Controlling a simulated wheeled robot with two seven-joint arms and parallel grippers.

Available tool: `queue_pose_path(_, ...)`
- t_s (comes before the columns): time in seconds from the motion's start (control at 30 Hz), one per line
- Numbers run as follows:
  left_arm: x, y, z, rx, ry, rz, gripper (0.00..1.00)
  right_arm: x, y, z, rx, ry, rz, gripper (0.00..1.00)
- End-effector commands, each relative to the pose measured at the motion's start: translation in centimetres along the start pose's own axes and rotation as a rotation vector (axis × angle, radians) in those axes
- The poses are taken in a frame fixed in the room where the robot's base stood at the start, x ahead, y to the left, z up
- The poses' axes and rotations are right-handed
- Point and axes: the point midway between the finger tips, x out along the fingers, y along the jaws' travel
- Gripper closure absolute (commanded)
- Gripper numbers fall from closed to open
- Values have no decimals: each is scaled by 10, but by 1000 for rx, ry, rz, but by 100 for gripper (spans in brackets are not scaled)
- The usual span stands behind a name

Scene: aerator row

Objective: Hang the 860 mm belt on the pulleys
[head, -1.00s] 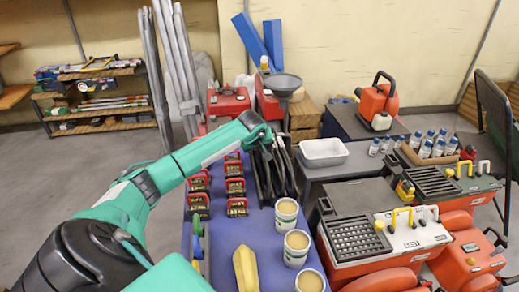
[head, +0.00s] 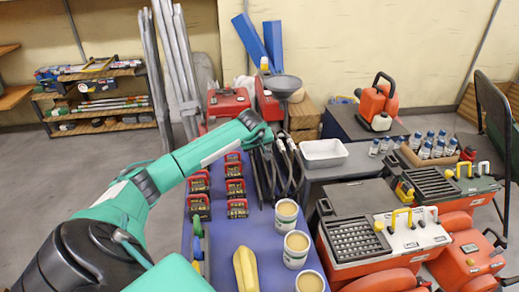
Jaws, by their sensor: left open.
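Several black belts (head: 282,180) lie or hang in a bunch of long loops at the far part of the blue table. I cannot read lengths on them, so I cannot tell which is the 860 mm one. My left arm reaches in from the left, and my left gripper (head: 266,141) is at the far end of the bunch, over or beside it. It is open; its fingertips are small and partly hidden, and I cannot tell whether a belt is between them. The orange aerators (head: 372,242) stand at the right; their pulleys cannot be made out. My right gripper is not in view.
The blue table (head: 220,255) carries red-and-black boxes (head: 237,188), several tins (head: 296,249) and a yellow piece (head: 246,270). A white tray (head: 323,153), bottles (head: 432,146) and a red fuel can (head: 377,104) stand at the back right. A funnel (head: 283,84) rises behind the belts.

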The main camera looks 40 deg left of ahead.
Motion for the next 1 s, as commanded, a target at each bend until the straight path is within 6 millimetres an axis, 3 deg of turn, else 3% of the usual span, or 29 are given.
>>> queue_pose_path(0.93,-18,5,-9,0,-1,0,45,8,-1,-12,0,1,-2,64)
queue_pose_path(1.0,-18,5,-9,0,-1,0,59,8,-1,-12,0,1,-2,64)
